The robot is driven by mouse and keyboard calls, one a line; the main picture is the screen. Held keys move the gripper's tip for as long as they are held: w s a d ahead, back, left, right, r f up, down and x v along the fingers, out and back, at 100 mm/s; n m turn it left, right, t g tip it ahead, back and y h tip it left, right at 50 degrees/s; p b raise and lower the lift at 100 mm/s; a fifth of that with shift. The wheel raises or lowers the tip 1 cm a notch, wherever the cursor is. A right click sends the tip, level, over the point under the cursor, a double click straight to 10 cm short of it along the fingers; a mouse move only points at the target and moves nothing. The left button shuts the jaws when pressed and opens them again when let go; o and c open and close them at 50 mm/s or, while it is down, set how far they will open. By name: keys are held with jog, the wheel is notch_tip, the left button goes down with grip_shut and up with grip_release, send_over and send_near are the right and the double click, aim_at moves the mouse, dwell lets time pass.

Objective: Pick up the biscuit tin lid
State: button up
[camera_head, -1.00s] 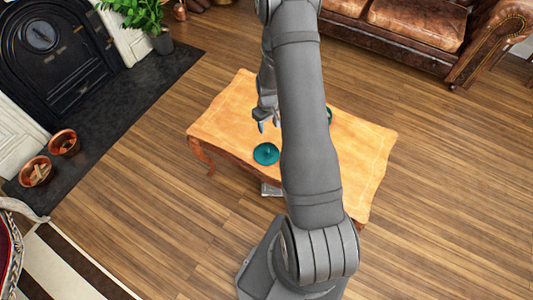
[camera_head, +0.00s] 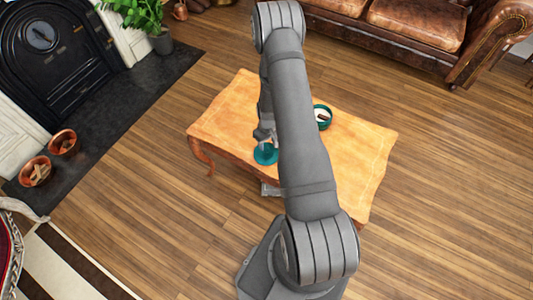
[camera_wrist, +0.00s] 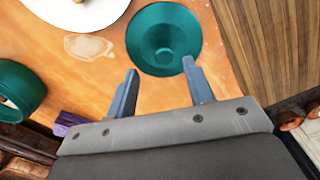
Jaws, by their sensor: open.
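The biscuit tin lid (camera_head: 265,155) is a round teal disc with a small knob in its middle. It lies on the wooden table near its front-left edge in the head view, partly hidden by my arm. In the wrist view the lid (camera_wrist: 163,39) lies beyond the fingertips, with its knob up. My gripper (camera_wrist: 162,80) is open and empty, its two fingers spread below the lid's near edge. In the head view my gripper (camera_head: 265,138) hangs at the lid's far side. I cannot tell its exact height above the lid.
The teal tin (camera_head: 322,117) stands on the table (camera_head: 225,115) right of my arm, with something pale and brown inside. The wrist view shows a white plate (camera_wrist: 60,12) with food, a pale stain (camera_wrist: 88,47) and a purple object (camera_wrist: 66,122) on the table.

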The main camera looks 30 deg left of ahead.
aim_at(267, 149)
jog(key=shift+s+f, duration=0.15)
jog(key=shift+f, duration=1.1)
jog(key=shift+s+f, duration=0.15)
jog(key=shift+f, duration=1.05)
grip_shut()
